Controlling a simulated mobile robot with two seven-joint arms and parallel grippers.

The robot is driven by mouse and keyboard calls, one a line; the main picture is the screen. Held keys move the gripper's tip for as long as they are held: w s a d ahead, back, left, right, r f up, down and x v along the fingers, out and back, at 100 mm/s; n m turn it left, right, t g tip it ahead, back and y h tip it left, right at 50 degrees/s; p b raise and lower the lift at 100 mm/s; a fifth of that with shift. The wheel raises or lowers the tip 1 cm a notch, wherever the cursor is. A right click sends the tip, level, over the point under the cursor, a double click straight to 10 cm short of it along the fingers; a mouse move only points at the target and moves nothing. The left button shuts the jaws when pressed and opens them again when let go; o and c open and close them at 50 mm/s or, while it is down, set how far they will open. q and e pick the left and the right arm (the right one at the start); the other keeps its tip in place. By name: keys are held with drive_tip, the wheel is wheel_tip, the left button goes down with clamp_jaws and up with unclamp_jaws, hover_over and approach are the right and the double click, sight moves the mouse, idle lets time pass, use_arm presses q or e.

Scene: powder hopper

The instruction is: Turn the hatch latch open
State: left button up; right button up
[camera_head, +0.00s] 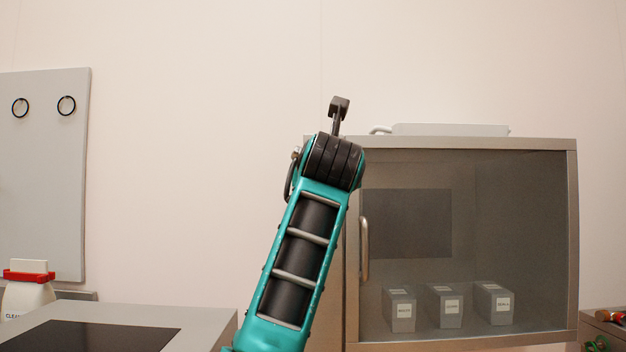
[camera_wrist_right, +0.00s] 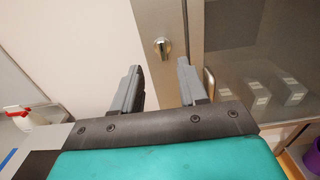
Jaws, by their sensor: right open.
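A silver hatch latch (camera_wrist_right: 162,46) shows in the right wrist view as a round knob on a metal upright. It lies just beyond the fingertips of my right gripper (camera_wrist_right: 159,67), between them in the picture. The gripper is open, with nothing between its fingers, and it appears apart from the latch. In the head view, my teal right arm covers the cabinet's left edge, and I cannot make out the latch there. The glass hatch (camera_head: 470,240) looks closed, with a vertical handle (camera_head: 364,248) at its left side. My left gripper is not in view.
Several grey labelled boxes (camera_head: 446,308) stand behind the glass. A white object (camera_head: 450,130) lies on the cabinet top. A white bottle with a red collar (camera_head: 28,291) stands at the left by a counter (camera_head: 215,325). A pegboard (camera_head: 45,180) hangs behind it.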

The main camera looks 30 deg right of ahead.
drive_tip(key=p+x, duration=0.2)
drive_tip(key=x, duration=0.9)
drive_tip(key=shift+w+d, duration=0.1)
drive_tip(key=shift+d, duration=0.05)
drive_tip(key=c, duration=0.7)
